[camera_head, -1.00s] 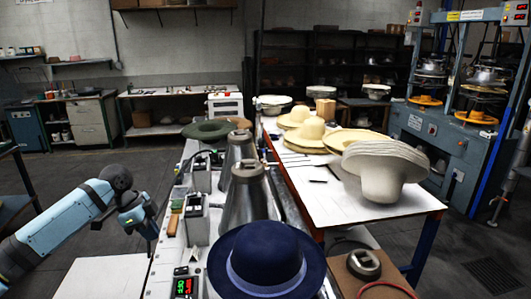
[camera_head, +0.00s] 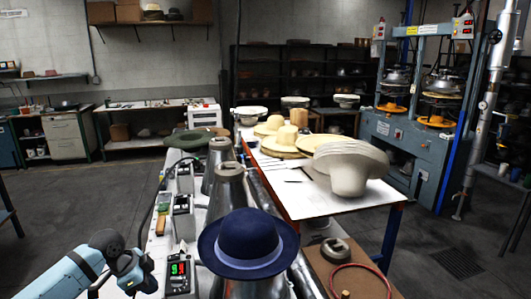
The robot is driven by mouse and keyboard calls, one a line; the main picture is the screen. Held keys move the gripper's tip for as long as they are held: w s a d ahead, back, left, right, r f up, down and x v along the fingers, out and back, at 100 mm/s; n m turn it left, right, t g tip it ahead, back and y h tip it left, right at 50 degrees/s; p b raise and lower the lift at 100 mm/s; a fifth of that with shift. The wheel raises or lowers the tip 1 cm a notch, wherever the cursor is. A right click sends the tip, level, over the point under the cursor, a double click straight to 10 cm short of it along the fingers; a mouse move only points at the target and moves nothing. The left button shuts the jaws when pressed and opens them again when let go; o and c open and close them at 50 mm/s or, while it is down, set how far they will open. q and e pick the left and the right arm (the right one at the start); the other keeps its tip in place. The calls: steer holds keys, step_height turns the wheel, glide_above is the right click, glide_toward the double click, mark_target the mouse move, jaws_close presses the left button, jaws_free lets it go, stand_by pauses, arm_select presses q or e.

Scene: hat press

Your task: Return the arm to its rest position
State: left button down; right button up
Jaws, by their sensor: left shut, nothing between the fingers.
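My left arm enters from the lower left in light blue and dark grey. Its gripper (camera_head: 138,276) is low in the picture, left of the controller box with the red and green display (camera_head: 177,276). The gripper is shut and empty, and its fingertips are hard to make out. It is apart from the navy hat (camera_head: 248,243), which sits at the front of the bench to the right. My right gripper is not in view.
Metal cones (camera_head: 226,190) and a green hat (camera_head: 188,139) stand along the bench. The white table (camera_head: 310,205) to the right holds pale hat bodies (camera_head: 350,165) and straw hats. The blue press (camera_head: 405,140) stands behind. Floor at left (camera_head: 70,205) is clear.

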arm_select(q)
steer(key=s+d+f+n+t+h+p, duration=0.1)
steer(key=s+d+f+n+t, duration=0.15)
steer(key=s+d+f, duration=0.35)
steer(key=s+d+f+n+t+p, duration=0.1)
steer(key=s+d+f+n+t, duration=0.15)
steer(key=s+d+f, duration=0.45)
steer(key=s+a+f+n+t+y, duration=0.1)
steer(key=s+f+n+t, duration=0.1)
steer(key=s, duration=0.7)
steer(key=s+a+f+n+t+y, duration=0.1)
steer(key=s+a+n, duration=0.1)
steer(key=s, duration=0.6)
steer(key=shift+s+f+n+t+p, duration=0.35)
steer(key=shift+s+n+t+p, duration=0.1)
steer(key=shift+n, duration=0.45)
